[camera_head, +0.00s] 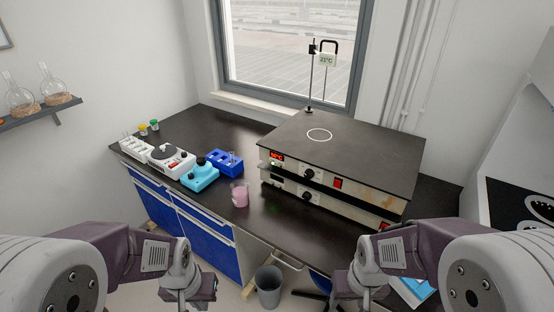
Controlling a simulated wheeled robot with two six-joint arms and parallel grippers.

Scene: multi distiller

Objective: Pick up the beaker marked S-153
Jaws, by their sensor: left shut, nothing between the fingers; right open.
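A small clear beaker (240,196) with pink liquid stands upright on the black bench top (262,222), near its front edge and left of the hot plate unit. Any marking on it is too small to read. My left gripper (204,288) is shut and empty, low in front of the bench and below the beaker in the picture. My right gripper (340,284) is open and empty, low at the right, also apart from the bench objects. Both grippers are well away from the beaker.
A large hot plate unit (338,150) with a stand fills the bench's right side. A blue rack (226,162), a cyan device (200,176) and a white device (170,160) stand left of the beaker. A grey bin (269,285) is on the floor.

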